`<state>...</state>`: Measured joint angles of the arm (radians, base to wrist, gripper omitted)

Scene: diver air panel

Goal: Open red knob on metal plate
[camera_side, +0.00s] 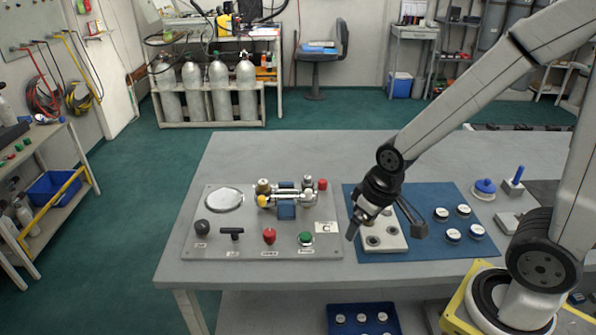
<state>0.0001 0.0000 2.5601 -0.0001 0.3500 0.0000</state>
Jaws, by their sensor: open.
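The metal plate (215,248) lies on the left part of the grey table. A red knob (269,236) stands near its front edge, between a black T-handle (231,233) and a green knob (306,238). A second, smaller red knob (322,184) sits at the right end of the brass and chrome valve assembly (286,194) at the back of the plate. My gripper (386,233) is open, to the right of the plate, with its fingers over a light block with holes (382,243). It is apart from both red knobs. Nothing is visibly held.
A black round knob (202,227) and a round gauge (224,199) are on the plate's left. The block stands on a blue mat (425,195) with several white-and-blue caps. A blue-handled stamp-like tool (514,181) is at the right. The table behind the plate is clear.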

